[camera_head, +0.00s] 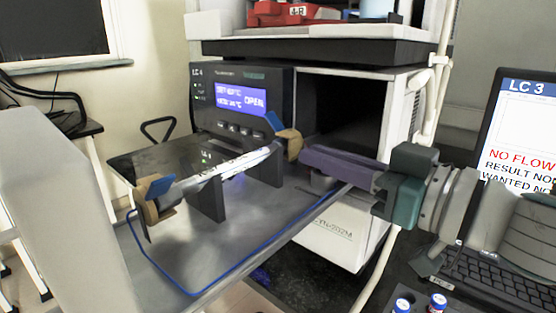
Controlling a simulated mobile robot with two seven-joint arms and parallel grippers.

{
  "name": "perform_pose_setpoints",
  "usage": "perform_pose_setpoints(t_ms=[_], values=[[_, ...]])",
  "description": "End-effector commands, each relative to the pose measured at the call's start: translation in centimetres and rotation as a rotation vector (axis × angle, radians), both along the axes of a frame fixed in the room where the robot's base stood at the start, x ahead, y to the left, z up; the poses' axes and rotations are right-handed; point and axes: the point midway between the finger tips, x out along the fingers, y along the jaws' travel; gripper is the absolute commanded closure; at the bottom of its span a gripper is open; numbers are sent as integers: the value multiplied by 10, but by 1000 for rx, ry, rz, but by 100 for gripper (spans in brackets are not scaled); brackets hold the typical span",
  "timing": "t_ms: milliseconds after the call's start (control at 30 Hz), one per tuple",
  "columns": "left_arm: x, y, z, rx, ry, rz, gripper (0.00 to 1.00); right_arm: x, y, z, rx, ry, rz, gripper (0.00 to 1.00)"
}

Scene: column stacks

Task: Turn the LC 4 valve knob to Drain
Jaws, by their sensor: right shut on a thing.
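The LC 4 unit (240,88) stands at the centre back, with a blue display that reads OPEN. A clear column (230,166) lies in black brackets in front of it. A tan fitting with a blue lever (275,122) is at its right end, seemingly the valve knob. A similar tan and blue fitting (158,190) is at its left end. My right gripper (304,156) comes in from the right. Its long purple fingers are shut, with tips at the right-end fitting, partly hiding it. Any Drain mark is not readable. My left gripper is not in view.
A grey tray (225,235) with a blue tube (150,262) lies below the column. A screen marked LC 3 (520,130) and a keyboard (500,292) are at the right. Two small vials (437,302) stand at the bottom right. A red case (293,14) is on the top shelf.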

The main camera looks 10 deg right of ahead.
Motion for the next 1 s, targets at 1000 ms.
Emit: perform_pose_setpoints(t_ms=[1000], values=[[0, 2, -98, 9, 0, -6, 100, 1, 1, -3, -1, 1, 713, 100]])
